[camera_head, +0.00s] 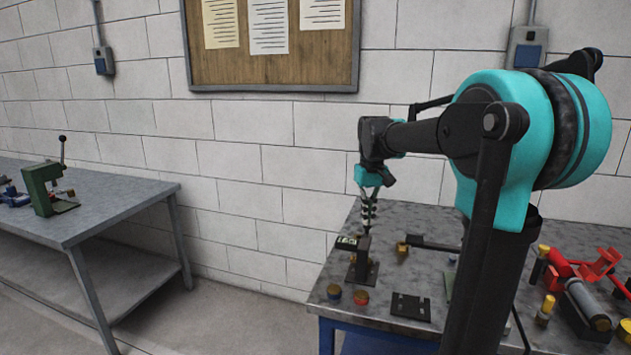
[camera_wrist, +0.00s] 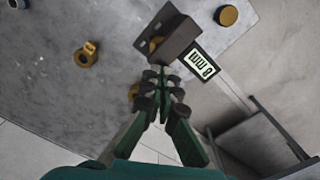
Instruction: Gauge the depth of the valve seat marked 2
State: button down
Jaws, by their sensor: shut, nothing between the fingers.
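A dark block-shaped gauge (camera_head: 362,256) stands on the right-hand table, with a small display (camera_head: 347,243) at its left. In the wrist view the dark block (camera_wrist: 175,40) is just beyond my fingertips, and its display (camera_wrist: 201,65) appears to read 8 mm, upside down. My gripper (camera_head: 368,232) is shut and empty, pointing down at the top of the gauge; its fingertips (camera_wrist: 164,76) are close to the block, and I cannot tell whether they touch. A brass fitting (camera_head: 402,248) stands right of the gauge. No number 2 is legible on any part.
Two small capped discs (camera_head: 334,291) (camera_head: 361,297) sit near the table's front left edge. A black slotted plate (camera_head: 411,307) lies right of them. A separate bench (camera_head: 110,210) with a green press (camera_head: 48,190) stands left.

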dwell(0.4)
jog(key=shift+r, duration=3.5)
